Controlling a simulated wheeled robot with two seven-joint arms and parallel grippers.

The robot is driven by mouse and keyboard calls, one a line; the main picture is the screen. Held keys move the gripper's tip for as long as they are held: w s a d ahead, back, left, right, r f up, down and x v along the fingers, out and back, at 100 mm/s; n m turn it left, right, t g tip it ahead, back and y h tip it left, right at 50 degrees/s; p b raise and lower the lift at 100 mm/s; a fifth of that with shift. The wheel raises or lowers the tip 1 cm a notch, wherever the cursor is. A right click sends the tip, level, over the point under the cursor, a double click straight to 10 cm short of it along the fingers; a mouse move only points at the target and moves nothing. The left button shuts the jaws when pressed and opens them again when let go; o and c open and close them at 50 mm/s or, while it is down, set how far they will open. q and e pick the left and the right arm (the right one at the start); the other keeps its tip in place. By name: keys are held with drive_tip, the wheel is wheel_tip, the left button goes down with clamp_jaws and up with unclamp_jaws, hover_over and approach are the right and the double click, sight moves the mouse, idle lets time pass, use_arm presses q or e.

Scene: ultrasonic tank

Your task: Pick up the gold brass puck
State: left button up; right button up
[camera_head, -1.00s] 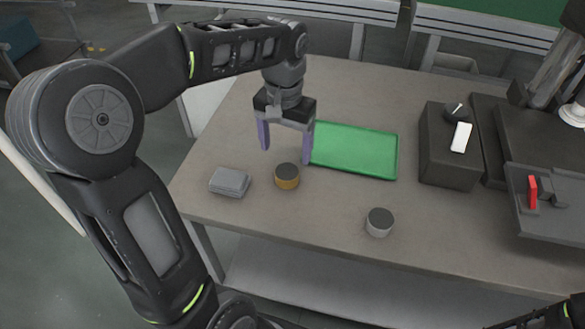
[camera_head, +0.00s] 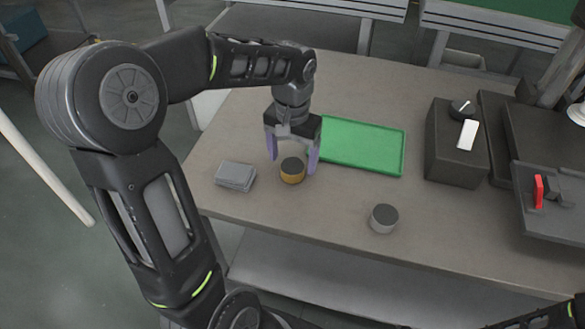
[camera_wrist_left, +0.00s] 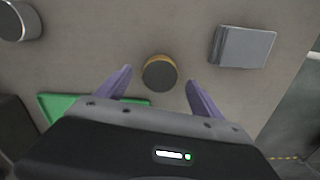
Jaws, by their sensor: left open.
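The gold brass puck (camera_head: 292,171) has a dark top and a gold side and stands on the table. My left gripper (camera_head: 292,166) is open and points down just behind and above the puck, with its purple fingers on either side of it in the head view. In the left wrist view the puck (camera_wrist_left: 159,73) lies ahead of and between the two fingertips (camera_wrist_left: 158,75), with gaps on both sides. It is not held. My right gripper is not in view; only a bit of dark arm shows at the lower right.
A grey stacked block (camera_head: 235,176) lies left of the puck. A silver puck (camera_head: 383,218) stands to the right, nearer the front edge. A green tray (camera_head: 385,165) lies behind right. A dark control box (camera_head: 452,160) and a machine stand farther right. The front middle of the table is bare.

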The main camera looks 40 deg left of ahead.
sight(292, 168)
use_arm(q)
wheel_tip(292, 168, down, 2)
drive_tip(key=shift+f, duration=0.2)
drive_tip(key=shift+c, duration=0.4)
clamp_jaws()
idle(0.8)
